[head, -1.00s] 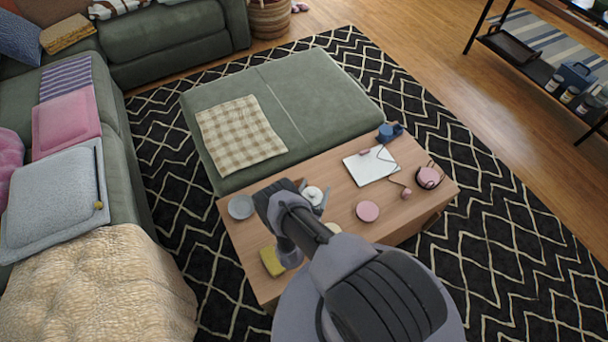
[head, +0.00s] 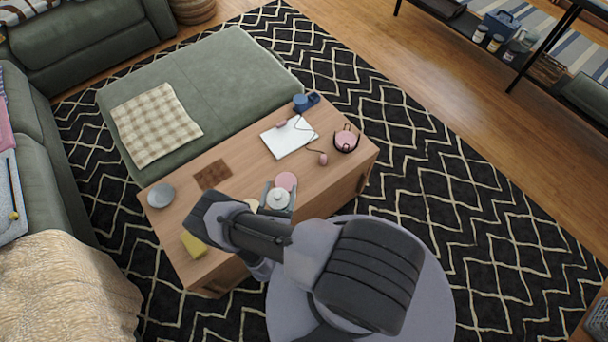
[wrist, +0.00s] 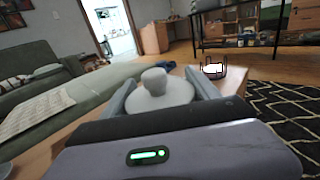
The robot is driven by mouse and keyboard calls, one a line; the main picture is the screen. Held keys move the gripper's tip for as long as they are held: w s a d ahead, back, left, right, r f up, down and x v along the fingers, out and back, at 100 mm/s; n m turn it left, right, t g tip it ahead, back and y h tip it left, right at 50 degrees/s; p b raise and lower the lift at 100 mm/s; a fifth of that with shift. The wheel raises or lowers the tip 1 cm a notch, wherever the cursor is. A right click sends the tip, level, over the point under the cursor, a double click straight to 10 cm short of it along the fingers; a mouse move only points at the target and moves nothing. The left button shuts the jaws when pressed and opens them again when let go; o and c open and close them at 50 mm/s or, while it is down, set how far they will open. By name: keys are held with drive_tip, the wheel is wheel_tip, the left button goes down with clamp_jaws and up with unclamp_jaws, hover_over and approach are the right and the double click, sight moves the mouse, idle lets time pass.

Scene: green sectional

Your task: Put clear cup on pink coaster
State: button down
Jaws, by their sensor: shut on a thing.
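My gripper (head: 279,193) is shut on a pale, round, knob-topped thing that I take to be the clear cup (head: 279,200). In the wrist view the cup (wrist: 160,95) looks whitish and upright between the two grey fingers. Its lower part is hidden behind my gripper body. The pink coaster (head: 287,180) is a flat disc on the wooden table (head: 225,160). It shows just beyond the cup in the head view, its near part covered by the cup and fingers. I cannot tell the cup's height above the table.
A brown square (head: 212,175), a grey round dish (head: 160,195), a yellow sponge-like block (head: 194,245) and a cream disc (head: 252,205) lie on the table.

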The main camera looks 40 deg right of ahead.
drive_tip(key=w+d+f+b, duration=0.1)
drive_tip(key=w+d+b, duration=0.1)
drive_tip(key=w+d, duration=0.1)
drive_tip(key=w+d+f+b, duration=0.2)
drive_tip(key=w+d, duration=0.1)
drive_tip(key=w, duration=0.1)
drive_tip(key=w+d+f+b, duration=0.2)
drive_tip(key=w+d+b, duration=0.1)
drive_tip(key=shift+w+d+f, duration=0.1)
drive_tip(key=shift+w+f, duration=0.05)
drive_tip(key=shift+w, duration=0.25)
drive_tip(key=shift+c, duration=1)
unclamp_jaws()
